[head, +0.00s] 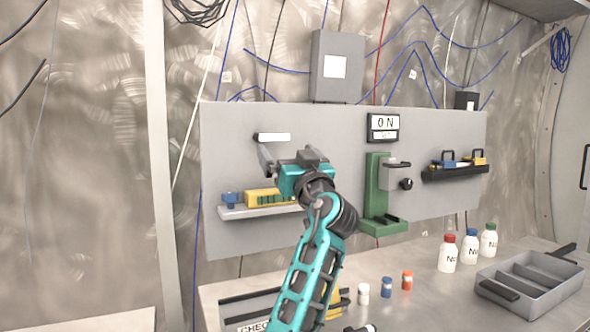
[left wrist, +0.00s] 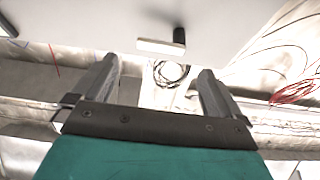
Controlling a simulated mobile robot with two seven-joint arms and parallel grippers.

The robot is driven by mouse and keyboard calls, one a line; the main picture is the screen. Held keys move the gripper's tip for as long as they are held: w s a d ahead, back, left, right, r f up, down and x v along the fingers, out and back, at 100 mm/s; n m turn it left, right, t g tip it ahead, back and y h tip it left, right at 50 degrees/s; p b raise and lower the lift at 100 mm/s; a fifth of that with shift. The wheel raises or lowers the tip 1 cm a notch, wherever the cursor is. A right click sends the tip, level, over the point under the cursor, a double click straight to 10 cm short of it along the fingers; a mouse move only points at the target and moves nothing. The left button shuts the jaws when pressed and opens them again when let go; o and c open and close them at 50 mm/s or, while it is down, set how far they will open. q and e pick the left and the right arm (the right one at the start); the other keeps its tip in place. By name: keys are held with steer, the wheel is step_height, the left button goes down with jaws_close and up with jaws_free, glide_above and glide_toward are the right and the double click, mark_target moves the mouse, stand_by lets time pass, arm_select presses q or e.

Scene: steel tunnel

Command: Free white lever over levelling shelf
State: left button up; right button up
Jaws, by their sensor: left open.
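The white lever (head: 274,137) is a short white bar with a dark part at its left end, on the upright grey panel. It also shows in the left wrist view (left wrist: 160,47), beyond the fingertips, with a dark round post at its right end. The levelling shelf (head: 240,213) juts from the panel below it and bears a yellow spirit level (head: 262,197) and a blue piece (head: 229,198). My left gripper (head: 287,153) is open and empty, just below the lever; its teal body hides the shelf's right end. I see no contact with the lever. My right gripper is not in view.
A dark rack (head: 455,173) is further right. Small bottles, several vials and a grey tray (head: 535,293) occupy the bench.

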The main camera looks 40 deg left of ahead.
arm_select(q)
steer(key=shift+v, duration=1.95)
